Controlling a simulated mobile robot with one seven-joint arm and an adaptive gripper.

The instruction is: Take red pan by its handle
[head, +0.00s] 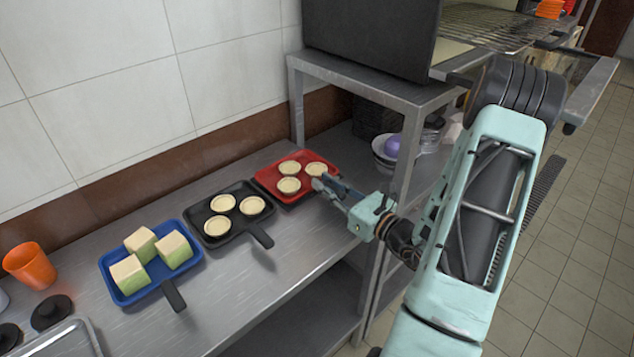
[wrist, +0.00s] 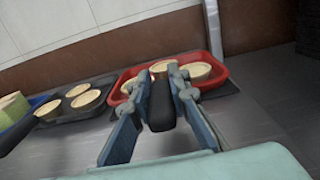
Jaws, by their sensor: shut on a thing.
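The red pan (head: 269,183) is a square tray-like pan with three small round tarts in it, on the metal counter, the farthest right of three similar pans. In the wrist view the red pan (wrist: 117,97) lies ahead, and its black handle (wrist: 160,108) points toward me between the fingers. My gripper (head: 322,188) reaches in from the right and is shut on the handle. In the wrist view my gripper (wrist: 158,88) has one blue-grey finger on each side of the handle. In the head view the fingers hide most of the handle.
A black pan (head: 204,211) with three tarts sits just left of the red pan. A blue pan (head: 118,295) with pale green-sided cubes is farther left, near an orange cup (head: 30,266). A metal shelf (head: 391,96) with a leg stands close on the right. The wall is behind.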

